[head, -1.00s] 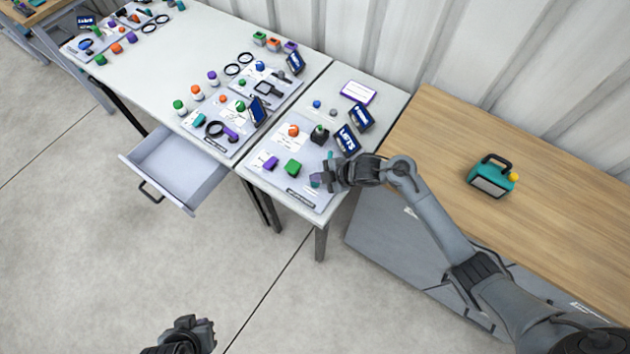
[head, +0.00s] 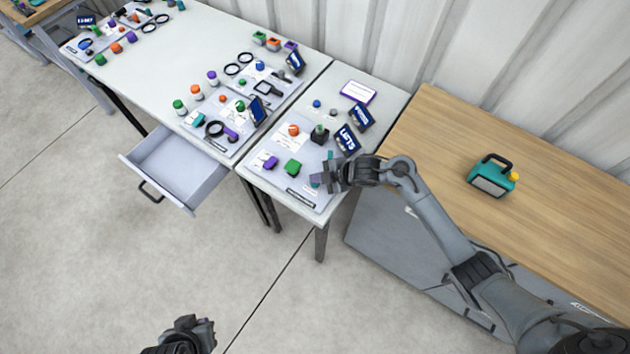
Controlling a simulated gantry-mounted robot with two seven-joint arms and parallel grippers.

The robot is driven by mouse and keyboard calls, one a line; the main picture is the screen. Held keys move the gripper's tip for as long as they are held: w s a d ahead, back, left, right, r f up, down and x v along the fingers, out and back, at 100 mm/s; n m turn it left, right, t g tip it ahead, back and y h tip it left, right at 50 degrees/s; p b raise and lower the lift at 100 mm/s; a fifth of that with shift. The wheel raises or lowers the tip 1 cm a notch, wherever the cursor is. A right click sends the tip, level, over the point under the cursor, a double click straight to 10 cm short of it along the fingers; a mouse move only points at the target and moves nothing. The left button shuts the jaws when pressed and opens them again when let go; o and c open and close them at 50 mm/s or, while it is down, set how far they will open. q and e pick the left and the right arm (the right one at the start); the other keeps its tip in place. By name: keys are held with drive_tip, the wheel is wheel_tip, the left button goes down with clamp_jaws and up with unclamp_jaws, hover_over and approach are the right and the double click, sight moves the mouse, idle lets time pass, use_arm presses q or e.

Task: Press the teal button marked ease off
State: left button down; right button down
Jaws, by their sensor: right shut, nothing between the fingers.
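A small teal piece (head: 315,181) shows at the fingertips of my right gripper (head: 322,178), on the right front part of the nearest grey panel (head: 262,184). Its label is too small to read, and the gripper partly hides it. My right gripper is shut and empty, with its fingers right at the teal piece; I cannot tell if they touch. A taller teal part (head: 330,157) stands just behind the gripper. My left gripper (head: 205,330) is low at the bottom edge, over the floor, away from the tables; its fingers are too unclear to judge.
An open drawer (head: 178,170) juts out at left. A teal lantern-like box (head: 492,177) stands on the wooden table (head: 570,205).

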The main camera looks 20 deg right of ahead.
drive_tip(key=shift+f, duration=0.25)
drive_tip(key=shift+f, duration=0.15)
idle(0.4)
drive_tip(key=shift+s+d+f, duration=0.1)
drive_tip(key=shift+f, duration=0.2)
